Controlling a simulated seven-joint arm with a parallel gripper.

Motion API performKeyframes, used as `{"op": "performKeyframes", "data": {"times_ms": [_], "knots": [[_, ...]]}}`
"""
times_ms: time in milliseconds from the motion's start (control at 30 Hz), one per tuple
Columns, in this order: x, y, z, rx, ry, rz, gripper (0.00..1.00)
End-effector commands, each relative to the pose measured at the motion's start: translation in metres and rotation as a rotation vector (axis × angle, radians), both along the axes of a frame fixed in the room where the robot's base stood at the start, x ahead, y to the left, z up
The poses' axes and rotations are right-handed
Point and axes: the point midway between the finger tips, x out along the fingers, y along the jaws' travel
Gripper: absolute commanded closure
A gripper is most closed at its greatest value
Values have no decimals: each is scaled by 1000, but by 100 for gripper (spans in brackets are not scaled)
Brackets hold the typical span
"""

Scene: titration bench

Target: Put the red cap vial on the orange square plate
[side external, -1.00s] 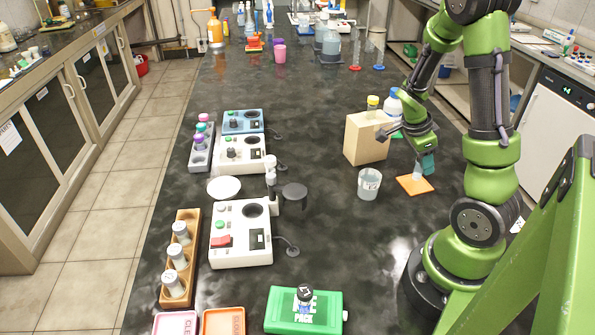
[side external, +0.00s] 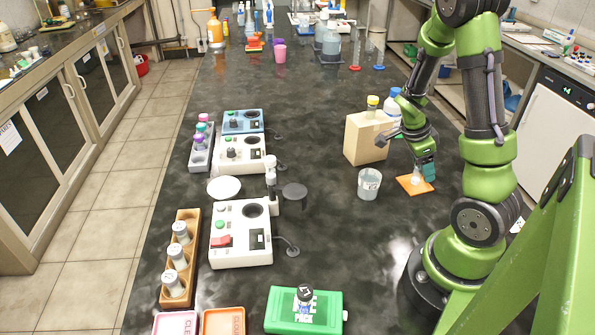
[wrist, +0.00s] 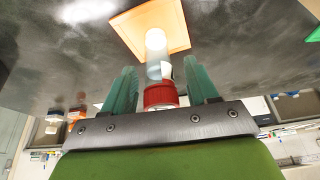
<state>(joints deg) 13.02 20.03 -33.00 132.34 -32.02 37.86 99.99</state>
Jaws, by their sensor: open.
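The red cap vial (wrist: 160,95) stands upright on the orange square plate (wrist: 130,25) in the wrist view, its clear body running down to the plate and its red cap towards my gripper. In the side view its pale body (side external: 414,175) shows at the middle of the plate (side external: 414,190), and the cap is hidden by my gripper. My gripper (side external: 427,175) is tilted just above the plate. In the wrist view its two teal fingers (wrist: 160,78) are open on either side of the vial, with gaps to the cap.
A glass beaker (side external: 369,184) stands left of the plate. A tan box (side external: 366,140) and a white bottle with a blue cap (side external: 393,105) are behind it. White instruments (side external: 240,235), a vial rack (side external: 180,270) and a green box (side external: 290,318) are further left and nearer. The middle bench is clear.

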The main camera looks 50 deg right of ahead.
Motion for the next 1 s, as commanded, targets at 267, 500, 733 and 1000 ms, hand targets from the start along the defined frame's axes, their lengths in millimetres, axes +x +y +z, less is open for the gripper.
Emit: {"op": "performKeyframes", "data": {"times_ms": [267,500,733,1000], "knots": [[13,11,40,-2,-10,6,42],[26,25,86,-2,-7,3,42],[32,33,110,2,-5,6,42],[67,107,132,187,-176,535,42]]}}
